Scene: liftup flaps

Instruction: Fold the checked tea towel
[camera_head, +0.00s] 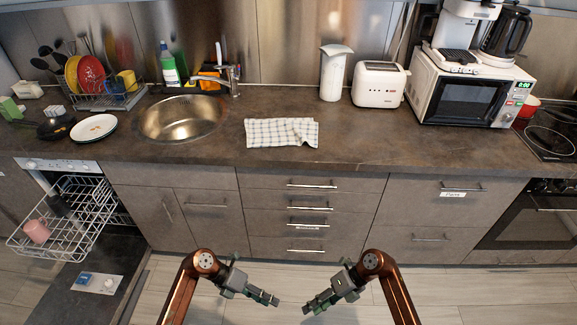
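The checked tea towel (281,133) is white with dark lines. It lies on the brown countertop, right of the sink, and looks mostly flat with a slightly uneven top edge. My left gripper (275,301) and my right gripper (307,308) are low in front of the drawers, well below and in front of the counter. They point toward each other and are apart from the towel. Their fingers are too small and angled to tell whether they are open or shut.
The sink (181,118) is left of the towel. A white canister (333,73) and a toaster (379,84) stand behind it to the right. The dishwasher (70,218) is open at left with its rack out. The counter (370,143) right of the towel is clear.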

